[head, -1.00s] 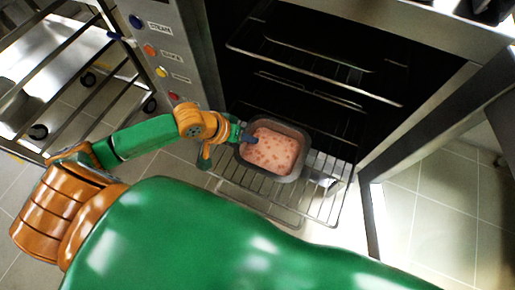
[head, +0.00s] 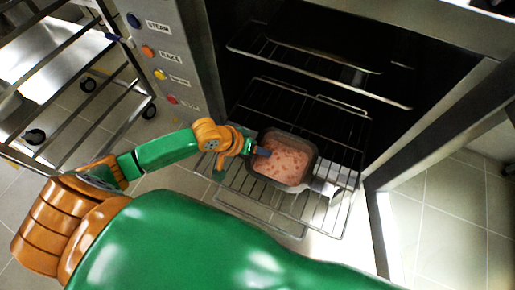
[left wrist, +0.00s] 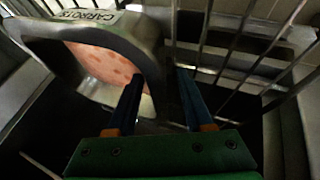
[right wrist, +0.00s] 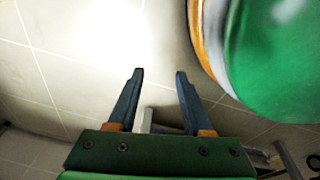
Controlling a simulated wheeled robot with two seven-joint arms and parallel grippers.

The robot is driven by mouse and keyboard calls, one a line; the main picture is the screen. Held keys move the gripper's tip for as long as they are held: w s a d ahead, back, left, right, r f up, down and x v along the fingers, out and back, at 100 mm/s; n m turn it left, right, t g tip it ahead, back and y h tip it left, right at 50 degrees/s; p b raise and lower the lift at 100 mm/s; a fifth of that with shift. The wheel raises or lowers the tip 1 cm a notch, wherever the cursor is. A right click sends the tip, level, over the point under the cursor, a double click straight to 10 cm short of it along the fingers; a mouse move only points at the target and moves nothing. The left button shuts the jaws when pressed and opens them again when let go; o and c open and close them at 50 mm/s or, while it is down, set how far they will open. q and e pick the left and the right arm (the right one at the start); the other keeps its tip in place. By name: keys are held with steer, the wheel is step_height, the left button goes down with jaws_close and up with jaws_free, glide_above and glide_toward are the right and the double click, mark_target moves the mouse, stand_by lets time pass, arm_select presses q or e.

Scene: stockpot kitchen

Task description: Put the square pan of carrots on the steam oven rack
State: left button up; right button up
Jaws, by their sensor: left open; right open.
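The square pan of carrots (head: 285,160), dark metal with orange-pink contents, sits on the lower wire rack (head: 322,212) of the steam oven in the head view. It fills the upper left of the left wrist view (left wrist: 97,66), with a label that reads CARROTS. My left gripper (head: 259,152) is at the pan's left edge. In the left wrist view its open fingers (left wrist: 158,78) are around the pan's near wall, one over the pan and one outside it; contact cannot be told. My right gripper (right wrist: 159,72) is open and empty above the tiled floor.
An upper wire rack (head: 320,77) is above in the dark oven. The panel with buttons (head: 148,51) is on the left, the open oven door (head: 440,120) on the right. A wheeled metal cart (head: 100,115) stands at the far left.

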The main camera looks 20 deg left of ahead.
arm_select(q)
steer(key=shift+r, duration=0.2)
steer(key=p+v, duration=0.2)
steer(key=v, duration=0.1)
steer(key=shift+s+a+r, duration=0.1)
steer(key=shift+r, duration=0.1)
steer(key=p+v, duration=0.3)
steer(key=v, duration=0.5)
steer(key=shift+s, duration=0.2)
arm_select(e)
steer(key=shift+g, duration=0.4)
steer(key=s+r, duration=0.2)
steer(key=s+a+r, duration=0.1)
steer(key=r, duration=0.1)
steer(key=shift+s+r, duration=0.25)
steer(key=shift+s, duration=0.1)
arm_select(q)
steer(key=shift+a, duration=0.1)
